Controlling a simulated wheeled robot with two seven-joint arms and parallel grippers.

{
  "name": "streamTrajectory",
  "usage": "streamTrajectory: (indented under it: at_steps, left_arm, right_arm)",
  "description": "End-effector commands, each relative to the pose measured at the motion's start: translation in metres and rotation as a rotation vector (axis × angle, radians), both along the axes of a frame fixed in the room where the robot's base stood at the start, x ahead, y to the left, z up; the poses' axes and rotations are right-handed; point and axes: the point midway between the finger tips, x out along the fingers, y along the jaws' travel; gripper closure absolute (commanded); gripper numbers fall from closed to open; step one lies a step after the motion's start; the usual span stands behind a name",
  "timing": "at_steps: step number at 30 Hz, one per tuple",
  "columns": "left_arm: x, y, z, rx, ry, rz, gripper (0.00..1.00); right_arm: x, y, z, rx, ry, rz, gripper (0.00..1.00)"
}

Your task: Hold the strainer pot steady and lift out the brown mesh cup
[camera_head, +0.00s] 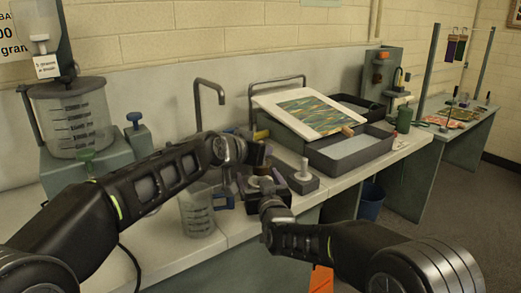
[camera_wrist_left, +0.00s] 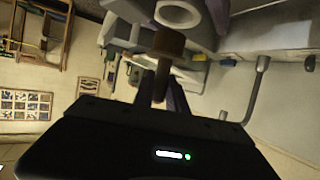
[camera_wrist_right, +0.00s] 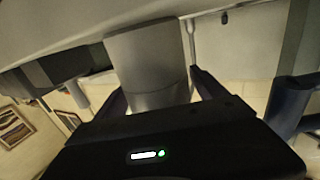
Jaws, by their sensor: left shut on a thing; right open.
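The brown mesh cup (camera_wrist_left: 168,42) shows in the left wrist view, with a thin brown stem between my left fingers. My left gripper (camera_wrist_left: 162,84) is shut on that stem. A pale ring-shaped opening (camera_wrist_left: 180,13) lies just beyond the cup; I cannot tell whether it is the pot's mouth. A grey cylinder, which looks like the strainer pot (camera_wrist_right: 146,58), stands between the spread fingers of my right gripper (camera_wrist_right: 160,90). That gripper is open, and contact is unclear. In the head view my left gripper (camera_head: 260,160) is above my right gripper (camera_head: 268,200); the arms hide much there.
A clear measuring beaker (camera_head: 197,212) stands left of the grippers. A small block with a pale post (camera_head: 303,182) sits to the right. Behind are a grey tray (camera_head: 350,160) and a tilted patterned sheet (camera_head: 312,112). A large clear tank (camera_head: 72,120) stands at left.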

Motion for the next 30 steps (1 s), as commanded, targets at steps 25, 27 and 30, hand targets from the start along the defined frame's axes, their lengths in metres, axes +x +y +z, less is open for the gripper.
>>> streamTrajectory:
  at_steps: [25, 27, 30]
  left_arm:
    - [0.000, 0.000, 0.000, 0.000, 0.000, 0.000, 1.00]
    - [0.000, 0.000, 0.000, 0.000, 0.000, 0.000, 1.00]
    - [0.000, 0.000, 0.000, 0.000, 0.000, 0.000, 1.00]
  right_arm:
    - [-0.109, -0.026, 0.000, 0.002, 0.000, 0.000, 0.19]
    - [-0.114, -0.027, 0.000, 0.002, 0.000, 0.000, 0.19]
    - [-0.117, -0.028, 0.000, 0.000, 0.000, 0.000, 0.19]
